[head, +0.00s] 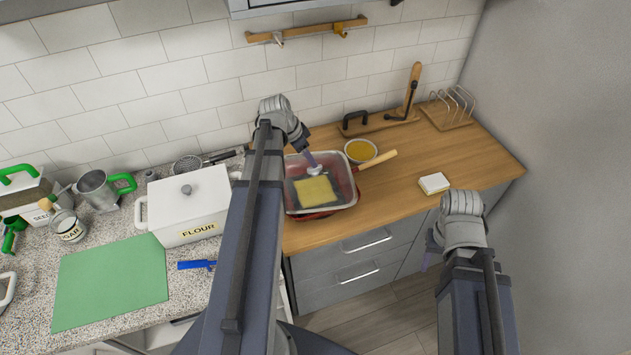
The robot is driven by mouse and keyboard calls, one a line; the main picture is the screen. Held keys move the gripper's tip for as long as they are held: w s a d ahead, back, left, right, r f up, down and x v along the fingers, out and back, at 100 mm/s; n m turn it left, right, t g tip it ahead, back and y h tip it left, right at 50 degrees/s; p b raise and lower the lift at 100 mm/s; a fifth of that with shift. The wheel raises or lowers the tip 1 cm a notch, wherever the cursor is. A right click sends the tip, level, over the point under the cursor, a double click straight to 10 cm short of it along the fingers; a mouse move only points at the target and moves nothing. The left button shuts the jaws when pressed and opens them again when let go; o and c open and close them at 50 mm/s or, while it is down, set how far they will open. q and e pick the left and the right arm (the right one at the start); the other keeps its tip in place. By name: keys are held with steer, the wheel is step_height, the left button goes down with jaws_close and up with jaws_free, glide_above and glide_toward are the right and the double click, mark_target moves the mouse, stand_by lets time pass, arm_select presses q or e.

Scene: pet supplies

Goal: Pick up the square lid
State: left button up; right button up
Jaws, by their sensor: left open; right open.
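A small white square item with a pale top (434,183) lies on the wooden counter; I cannot tell if it is a lid. A flat yellow square (315,191) lies on a dark piece inside a clear, red-based rectangular dish (347,203). A white lid with a grey knob (187,189) covers the flour box (190,220). My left gripper (314,169) is open over the dish, just above the yellow square; I cannot tell if it touches. My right gripper (431,254) is open in front of the counter, partly hidden by its wrist.
A yellow-filled bowl (360,151) and a wooden handle (376,160) are beside the dish. A toast rack (452,107) stands at the back right. A green mat (110,280) and blue-handled tool (196,265) lie on the left. The wooden counter's right part is mostly clear.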

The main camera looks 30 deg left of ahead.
mark_target(315, 178)
arm_select(q)
steer(key=shift+b+x, duration=2.45)
steer(key=shift+x, duration=0.45)
steer(key=shift+s, duration=0.2)
steer(key=shift+c, duration=0.2)
jaws_close()
